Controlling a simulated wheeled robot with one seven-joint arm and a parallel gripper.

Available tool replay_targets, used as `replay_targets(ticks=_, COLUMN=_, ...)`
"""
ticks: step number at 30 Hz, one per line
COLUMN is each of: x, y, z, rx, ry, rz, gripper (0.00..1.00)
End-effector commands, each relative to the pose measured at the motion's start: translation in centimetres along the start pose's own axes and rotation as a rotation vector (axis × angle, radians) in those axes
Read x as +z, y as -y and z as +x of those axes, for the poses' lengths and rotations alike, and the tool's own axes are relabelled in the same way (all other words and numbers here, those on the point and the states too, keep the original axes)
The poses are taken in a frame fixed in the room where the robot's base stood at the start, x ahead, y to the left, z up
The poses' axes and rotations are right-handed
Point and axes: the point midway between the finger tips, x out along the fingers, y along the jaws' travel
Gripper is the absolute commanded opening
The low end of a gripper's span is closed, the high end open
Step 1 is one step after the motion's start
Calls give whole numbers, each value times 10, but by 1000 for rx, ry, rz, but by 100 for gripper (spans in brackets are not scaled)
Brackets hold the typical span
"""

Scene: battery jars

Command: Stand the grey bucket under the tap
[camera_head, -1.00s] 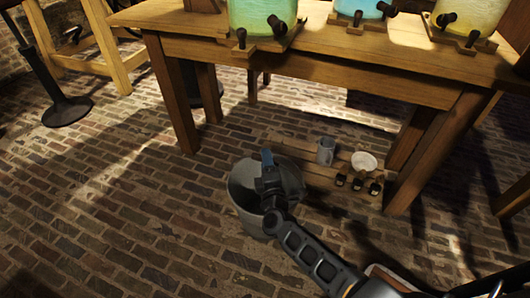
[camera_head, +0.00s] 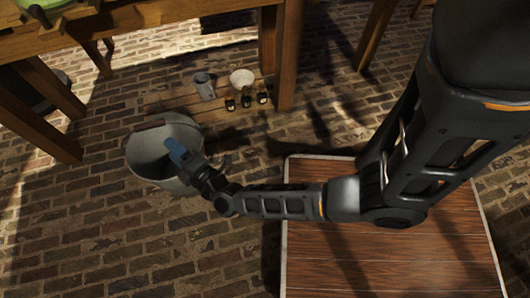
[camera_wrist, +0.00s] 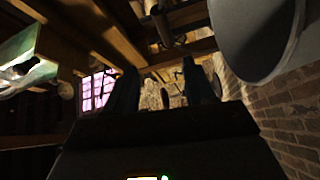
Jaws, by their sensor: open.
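The grey bucket (camera_head: 146,158) stands upright on the brick floor at the left of the head view, in front of the table. Its open mouth faces up. My gripper (camera_head: 176,150) is over the right part of the bucket's mouth in that view; I cannot tell whether it touches. In the wrist view the fingers (camera_wrist: 160,88) are apart with nothing between them, and the bucket (camera_wrist: 262,35) is at the upper right, beside them. A green jar (camera_head: 42,5) is cut off at the top left of the head view. Its tap is not clearly seen.
The wooden table (camera_head: 150,28) stands behind the bucket, its legs reaching the floor. On low planks (camera_head: 165,100) are a grey mug (camera_head: 203,88), a white bowl (camera_head: 242,78) and several small dark bottles (camera_head: 246,99). Brick floor left of the bucket is clear.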

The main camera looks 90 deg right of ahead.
Motion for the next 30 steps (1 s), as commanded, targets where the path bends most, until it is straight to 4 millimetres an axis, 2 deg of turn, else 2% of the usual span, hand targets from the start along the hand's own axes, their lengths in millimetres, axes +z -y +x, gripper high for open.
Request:
replay_targets(ticks=1, x=1, y=-4, z=-24, rx=-14, ry=-38, rz=63, gripper=54)
replay_targets(ticks=5, x=-2, y=-27, z=-80, rx=-62, ry=-149, rz=278, gripper=54)
replay_targets(ticks=9, x=-2, y=-60, z=-136, rx=-149, ry=-243, rz=500, gripper=54)
replay_targets(ticks=14, x=0, y=-106, z=-194, rx=-284, ry=-309, rz=735, gripper=54)
replay_targets(ticks=18, x=2, y=-153, z=-237, rx=-420, ry=-323, rz=923, gripper=54)
replay_targets(ticks=24, x=5, y=-217, z=-277, rx=-595, ry=-278, rz=1141, gripper=54)
replay_targets(ticks=27, x=6, y=-240, z=-286, rx=-649, ry=-247, rz=1211, gripper=54)
replay_targets(ticks=30, x=5, y=-253, z=-291, rx=-679, ry=-226, rz=1254, gripper=54)
